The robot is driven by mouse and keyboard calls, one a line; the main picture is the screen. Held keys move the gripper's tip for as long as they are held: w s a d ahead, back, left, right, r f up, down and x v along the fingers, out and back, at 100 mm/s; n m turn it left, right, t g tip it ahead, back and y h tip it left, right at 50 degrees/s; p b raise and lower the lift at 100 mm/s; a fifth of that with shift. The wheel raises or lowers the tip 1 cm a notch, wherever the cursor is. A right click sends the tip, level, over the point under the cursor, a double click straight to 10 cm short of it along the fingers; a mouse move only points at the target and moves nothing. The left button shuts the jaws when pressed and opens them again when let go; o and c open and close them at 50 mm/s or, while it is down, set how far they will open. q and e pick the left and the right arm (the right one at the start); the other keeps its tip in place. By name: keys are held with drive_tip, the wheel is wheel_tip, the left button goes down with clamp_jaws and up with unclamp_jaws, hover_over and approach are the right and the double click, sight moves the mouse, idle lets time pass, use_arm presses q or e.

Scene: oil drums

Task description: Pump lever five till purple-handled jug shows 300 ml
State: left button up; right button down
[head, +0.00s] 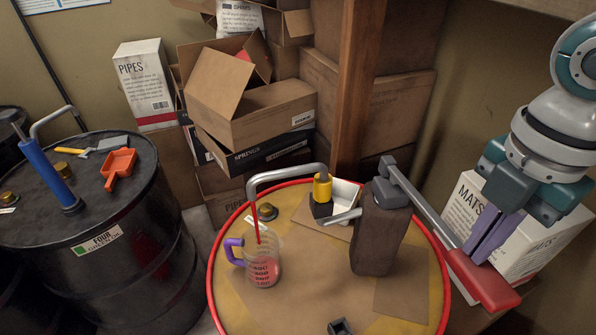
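The purple-handled jug (263,262) stands upright on the red-rimmed drum (300,312), with red liquid in its lower part. A thin red stream runs into it from the grey spout (285,171). The exact level is too small to read. The dark brown pump body (376,238) stands right of the jug. Its grey lever (424,204) slopes down right to a red grip (485,282). My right gripper (478,256) has its fingertips at the upper edge of the red grip; the fingers are close together, and their hold is unclear. My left gripper is out of view.
A black drum (100,237) labelled four, with a blue pump (47,172) and an orange scoop (120,166), stands left. A yellow-and-black object (322,193) sits behind the jug. Cartons (262,110) and a wooden post (357,90) stand behind. A white MATS box (525,245) is at right.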

drive_tip(key=shift+f+b, duration=1.5)
drive_tip(key=shift+f, duration=0.5)
wheel_tip(320, 180, down, 5)
drive_tip(key=b, duration=0.4)
wheel_tip(320, 180, up, 16)
drive_tip(key=p, duration=1.4)
drive_tip(key=shift+s, duration=0.1)
drive_tip(key=shift+f, duration=0.2)
drive_tip(key=shift+f, duration=0.15)
